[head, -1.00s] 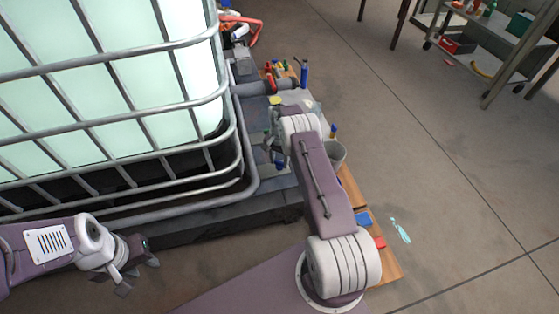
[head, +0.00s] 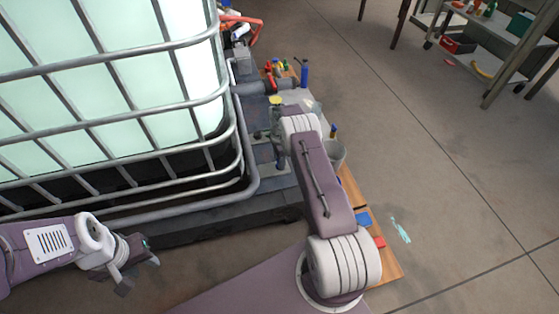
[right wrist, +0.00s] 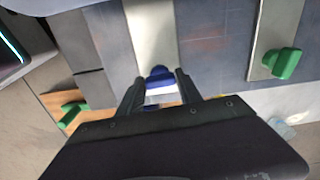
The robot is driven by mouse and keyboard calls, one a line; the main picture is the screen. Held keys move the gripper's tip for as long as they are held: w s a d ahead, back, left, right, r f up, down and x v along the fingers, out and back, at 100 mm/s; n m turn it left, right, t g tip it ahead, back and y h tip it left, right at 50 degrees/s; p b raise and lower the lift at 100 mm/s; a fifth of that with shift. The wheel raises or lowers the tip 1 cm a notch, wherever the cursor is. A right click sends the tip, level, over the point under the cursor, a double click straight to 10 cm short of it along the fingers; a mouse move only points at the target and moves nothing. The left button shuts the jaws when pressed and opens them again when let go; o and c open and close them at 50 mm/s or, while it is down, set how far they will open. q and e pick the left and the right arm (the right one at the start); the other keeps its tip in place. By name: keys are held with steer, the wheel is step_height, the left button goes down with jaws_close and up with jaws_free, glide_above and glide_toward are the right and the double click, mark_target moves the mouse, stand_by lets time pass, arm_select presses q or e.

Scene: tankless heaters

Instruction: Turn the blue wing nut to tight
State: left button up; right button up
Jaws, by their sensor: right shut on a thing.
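The blue wing nut (right wrist: 158,77) shows in the right wrist view, at the end of a pale metal strip. My right gripper (right wrist: 160,90) has one finger on each side of it and is shut on it. The nut's lower part and its base are hidden between the fingers. In the head view my right gripper (head: 277,145) is mostly hidden by my own arm, beside the caged tank. My left gripper (head: 138,275) is open and empty at the lower left, apart from everything.
Green wing nuts sit to the right (right wrist: 282,63) and left (right wrist: 72,112) in the right wrist view. A large caged tank (head: 110,90) fills the upper left of the head view. A grey bucket (head: 334,153) stands beside my right arm.

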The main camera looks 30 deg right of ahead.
steer(key=shift+m, duration=0.6)
steer(key=o, duration=1.4)
step_height(320, 180, up, 9)
steer(key=p, duration=0.5)
